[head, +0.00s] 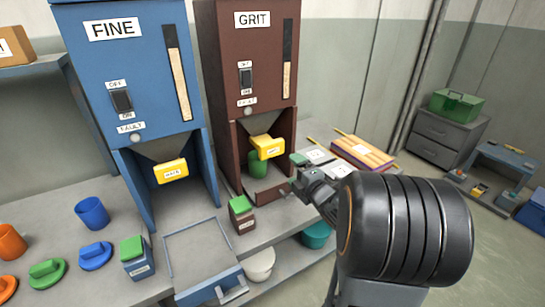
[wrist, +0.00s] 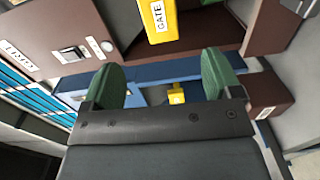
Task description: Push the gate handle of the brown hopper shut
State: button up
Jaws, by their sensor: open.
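The brown hopper (head: 245,60) is labelled GRIT and stands right of the blue hopper. Its yellow gate handle (head: 267,147) sticks out in front of the opening below the hopper body. In the wrist view the handle (wrist: 158,20), marked GATE, is at the top centre, beyond my fingertips. My gripper (head: 302,170) is to the right of the handle and slightly lower in the head view, apart from it as far as I can see. Its two green fingers (wrist: 162,78) are spread with nothing held between them; part of the gripper is hidden behind my arm.
The blue hopper (head: 125,70), labelled FINE, has its own yellow handle (head: 170,172). A green-lidded box (head: 242,215) and a grey tray (head: 198,245) stand in front.

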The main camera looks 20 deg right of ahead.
aim_at(273, 150)
jog(key=w, duration=0.4)
jog(key=w+a+p, duration=0.1)
jog(key=w, duration=0.8)
jog(key=shift+w+a+f, duration=0.1)
jog(key=shift+w+a, duration=0.15)
jog(key=shift+a, duration=0.05)
